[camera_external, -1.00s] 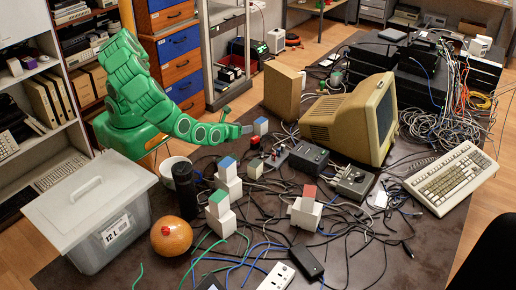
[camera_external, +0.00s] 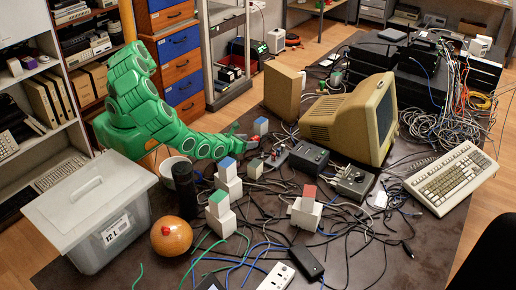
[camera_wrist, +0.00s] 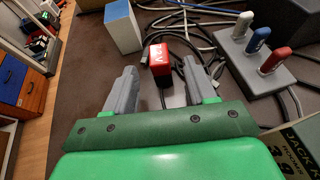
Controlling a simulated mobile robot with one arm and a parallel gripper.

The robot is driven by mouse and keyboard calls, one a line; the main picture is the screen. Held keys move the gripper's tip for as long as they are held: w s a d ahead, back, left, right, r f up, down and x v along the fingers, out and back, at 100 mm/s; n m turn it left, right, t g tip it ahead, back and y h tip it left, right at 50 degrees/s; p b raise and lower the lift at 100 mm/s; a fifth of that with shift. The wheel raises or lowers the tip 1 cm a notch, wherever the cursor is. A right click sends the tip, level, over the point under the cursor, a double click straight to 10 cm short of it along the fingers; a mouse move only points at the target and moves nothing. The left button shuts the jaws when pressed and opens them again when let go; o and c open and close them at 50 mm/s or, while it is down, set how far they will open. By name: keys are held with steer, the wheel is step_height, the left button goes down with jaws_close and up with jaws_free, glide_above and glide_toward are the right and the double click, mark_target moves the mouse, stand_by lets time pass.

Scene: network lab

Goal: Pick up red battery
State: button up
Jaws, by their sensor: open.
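The red battery (camera_wrist: 159,64), a small red block with white lettering, stands in the wrist view just beyond and between my fingertips. My gripper (camera_wrist: 158,80) is open, one finger on each side, with a gap to the battery. In the external view my gripper (camera_external: 236,138) is low over the table, and a small patch of the red battery (camera_external: 242,136) seems to show beside it, mostly hidden.
A blue-and-white block (camera_wrist: 122,26) stands left beyond the battery. A grey switch box (camera_wrist: 250,72) with three levers stands to the right. A small lettered box (camera_wrist: 297,148) is at lower right. Cables (camera_wrist: 180,42) run behind the battery. More white blocks (camera_external: 228,188) stand nearer.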

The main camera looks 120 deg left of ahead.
steer(key=shift+x, duration=2.45)
jaws_close()
